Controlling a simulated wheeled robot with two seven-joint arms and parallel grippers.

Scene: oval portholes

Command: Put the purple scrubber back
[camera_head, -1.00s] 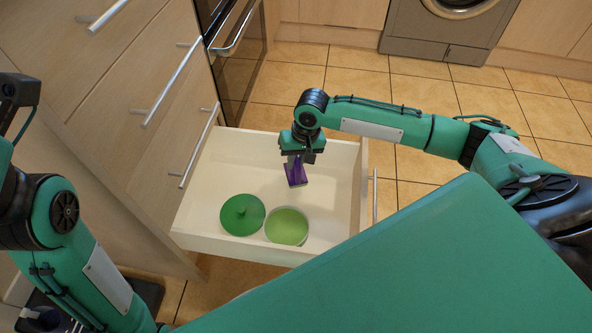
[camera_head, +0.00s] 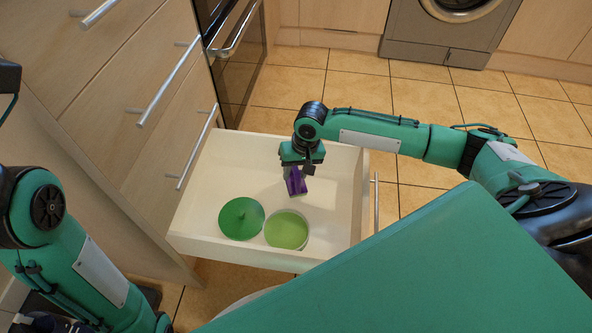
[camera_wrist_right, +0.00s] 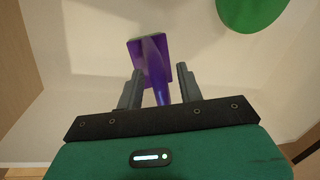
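The purple scrubber (camera_head: 296,182) is at my right gripper (camera_head: 303,164), over the inside of the open white drawer (camera_head: 334,200). In the right wrist view the scrubber (camera_wrist_right: 152,62) lies between the two grey fingers of the right gripper (camera_wrist_right: 160,78), its blocky end pointing away from the palm. The fingers are closed in around it; a narrow gap seems to show beside the right finger. Whether the scrubber touches the drawer floor is hard to tell. My left arm is at the left edge; its gripper is out of view.
A green lid (camera_head: 241,218) with a knob and a light green bowl (camera_head: 287,230) are at the drawer's front. The green lid also shows in the right wrist view (camera_wrist_right: 250,10). Drawer walls surround the right gripper. Cabinet handles are at left.

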